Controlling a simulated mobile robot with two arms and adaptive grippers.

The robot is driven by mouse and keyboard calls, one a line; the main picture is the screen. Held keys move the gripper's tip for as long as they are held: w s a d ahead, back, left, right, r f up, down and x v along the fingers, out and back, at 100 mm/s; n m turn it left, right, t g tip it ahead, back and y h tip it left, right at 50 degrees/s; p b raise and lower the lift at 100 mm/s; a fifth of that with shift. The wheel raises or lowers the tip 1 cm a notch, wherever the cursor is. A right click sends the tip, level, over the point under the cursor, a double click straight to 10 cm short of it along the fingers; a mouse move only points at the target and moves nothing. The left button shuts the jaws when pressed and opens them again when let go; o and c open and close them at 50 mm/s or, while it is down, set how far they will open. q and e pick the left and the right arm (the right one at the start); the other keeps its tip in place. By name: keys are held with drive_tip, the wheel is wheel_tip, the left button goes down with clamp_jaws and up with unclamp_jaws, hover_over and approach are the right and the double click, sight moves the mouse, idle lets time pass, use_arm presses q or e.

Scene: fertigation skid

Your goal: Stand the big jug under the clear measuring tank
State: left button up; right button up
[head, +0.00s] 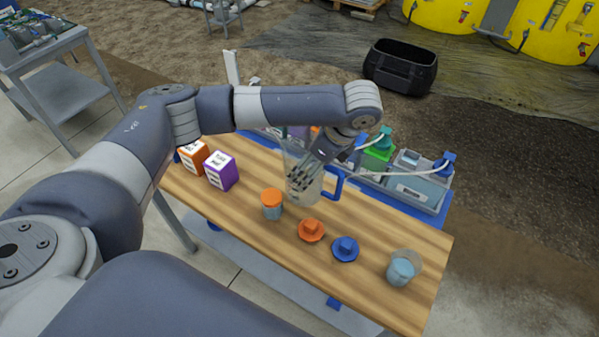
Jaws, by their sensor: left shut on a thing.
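A big clear jug (299,191) with a blue handle (336,184) is at the back middle of the wooden table. My left gripper (303,180) reaches down over it from above and is shut on it; the fingers hide part of the jug. Whether its base touches the table is hard to tell. I cannot make out the clear measuring tank for sure; my arm covers much of the skid behind the jug. My right gripper is out of view.
On the wooden table (255,235) are an orange box (193,160), a purple box (222,173), an orange-lidded cup (272,205), an orange cap (311,230), a blue cap (345,249) and a clear cup (402,270). Behind stand a green block (379,150) and a grey tray (418,188).

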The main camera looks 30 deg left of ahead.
use_arm(q)
wheel_tip(320, 180, down, 2)
drive_tip(key=shift+s+f, duration=0.1)
drive_tip(key=shift+f, duration=0.15)
drive_tip(key=shift+f+p, duration=0.3)
drive_tip(key=shift+f, duration=1.25)
drive_tip(key=o, duration=1)
drive_tip(key=shift+f, duration=0.1)
drive_tip(key=shift+c, duration=0.2)
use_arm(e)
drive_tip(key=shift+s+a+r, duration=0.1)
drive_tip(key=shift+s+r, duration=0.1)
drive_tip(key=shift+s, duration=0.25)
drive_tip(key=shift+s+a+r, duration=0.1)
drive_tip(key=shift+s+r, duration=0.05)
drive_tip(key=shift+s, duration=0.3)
